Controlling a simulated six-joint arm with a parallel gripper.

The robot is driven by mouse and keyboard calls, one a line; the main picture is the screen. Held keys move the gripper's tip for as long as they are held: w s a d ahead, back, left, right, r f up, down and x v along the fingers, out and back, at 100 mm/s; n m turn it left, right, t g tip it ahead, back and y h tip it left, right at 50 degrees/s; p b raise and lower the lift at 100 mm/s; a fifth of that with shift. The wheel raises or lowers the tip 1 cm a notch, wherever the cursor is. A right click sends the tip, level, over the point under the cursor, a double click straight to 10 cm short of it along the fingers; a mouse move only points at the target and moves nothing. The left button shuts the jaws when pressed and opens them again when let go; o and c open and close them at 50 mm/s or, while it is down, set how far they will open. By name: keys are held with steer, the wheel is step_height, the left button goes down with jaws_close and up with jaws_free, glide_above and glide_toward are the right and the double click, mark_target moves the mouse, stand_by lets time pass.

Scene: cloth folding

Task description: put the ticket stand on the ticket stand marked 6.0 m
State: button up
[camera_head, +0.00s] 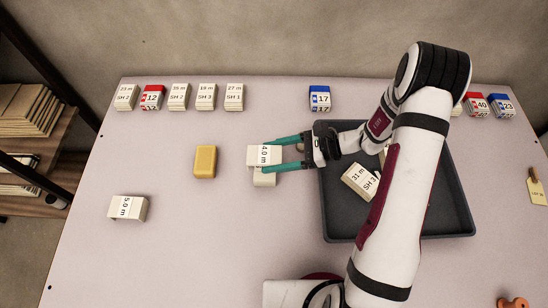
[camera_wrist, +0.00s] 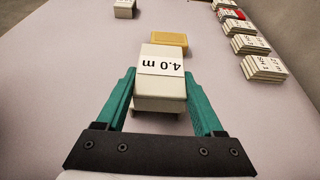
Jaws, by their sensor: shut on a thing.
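A cream ticket stand marked 4.0 m (camera_head: 263,155) is between the teal fingers of my gripper (camera_head: 285,155), near the middle of the table. In the wrist view its label (camera_wrist: 161,64) shows upside down, and my gripper (camera_wrist: 168,105) has one finger on each side of it. Cream material shows below the lower finger in the head view; I cannot tell whether it is a second piece. Another cream ticket stand (camera_head: 128,208) lies at the lower left, apart from my gripper. Its small label looks like 5.0 m or 6.0 m. It also shows in the wrist view (camera_wrist: 124,9).
A yellow block (camera_head: 205,161) sits just left of the held stand. A dark tray (camera_head: 450,222) with cream ticket stacks is under my arm at right. Several ticket stacks (camera_head: 179,96) line the back edge. The table between yellow block and lower-left stand is clear.

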mark_target(274, 162)
steer(key=shift+f, duration=1)
steer(key=shift+f, duration=0.45)
steer(key=shift+f, duration=0.1)
steer(key=o, duration=1.3)
